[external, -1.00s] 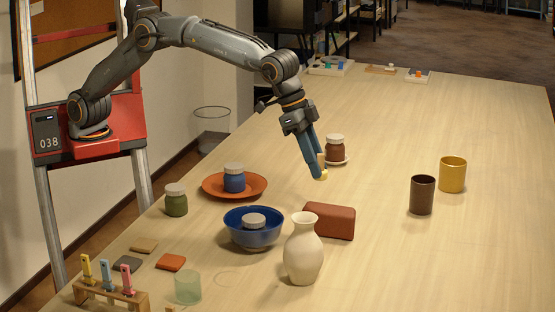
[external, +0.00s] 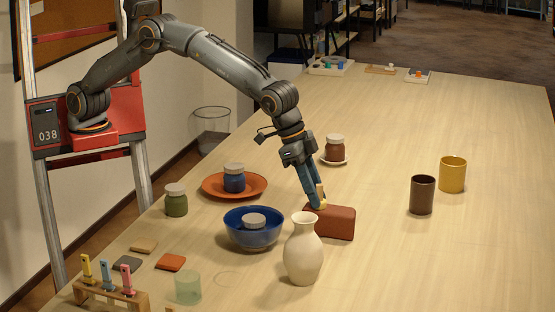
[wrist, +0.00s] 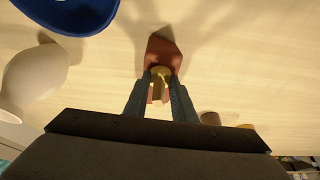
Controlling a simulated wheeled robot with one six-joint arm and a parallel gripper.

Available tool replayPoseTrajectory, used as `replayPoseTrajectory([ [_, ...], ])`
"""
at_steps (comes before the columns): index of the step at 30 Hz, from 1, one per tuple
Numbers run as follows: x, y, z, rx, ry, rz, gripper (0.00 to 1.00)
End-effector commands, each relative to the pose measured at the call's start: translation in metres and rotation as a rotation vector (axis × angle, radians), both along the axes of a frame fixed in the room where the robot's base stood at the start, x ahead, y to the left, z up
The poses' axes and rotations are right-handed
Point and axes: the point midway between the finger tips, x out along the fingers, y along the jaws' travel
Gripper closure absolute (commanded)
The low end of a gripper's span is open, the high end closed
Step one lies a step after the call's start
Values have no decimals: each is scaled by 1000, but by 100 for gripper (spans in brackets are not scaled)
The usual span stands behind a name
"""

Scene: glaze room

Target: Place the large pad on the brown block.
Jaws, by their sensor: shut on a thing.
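The brown block (external: 335,223) lies on the table, a reddish-brown rounded brick. It also shows in the wrist view (wrist: 164,50), just beyond my fingertips. My gripper (external: 315,195) points down at the left end of the block. It is shut on a small pale yellow piece, which I take to be the large pad (external: 320,193). The pad also shows between the fingers in the wrist view (wrist: 160,73), partly hidden by them. The pad is at or just above the block's top left end; I cannot tell whether they touch.
A cream vase (external: 302,255) stands close in front of the block. A blue bowl (external: 254,236) holding a lidded jar is to its left. An orange plate (external: 212,187) with a blue jar, and a brown jar (external: 334,148) on a saucer, stand behind.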

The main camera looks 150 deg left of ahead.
Motion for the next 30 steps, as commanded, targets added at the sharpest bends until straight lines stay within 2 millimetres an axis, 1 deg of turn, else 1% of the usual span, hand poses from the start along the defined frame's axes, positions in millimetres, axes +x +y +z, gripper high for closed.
replayPoseTrajectory([
  [1, 0, 0, -2, 0, 0, 0, 98],
  [2, 0, 0, -2, 0, 0, 0, 72],
  [4, 0, 0, -1, 0, 0, 0, 60],
  [5, 0, 0, -1, 0, 0, 0, 58],
  [13, 0, 0, -1, 0, 0, 0, 58],
  [17, -1, -1, 6, 1, -1, 0, 58],
  [22, -7, -7, 28, 2, -2, 0, 58],
  [30, -23, -21, 78, 2, -2, 0, 58],
])
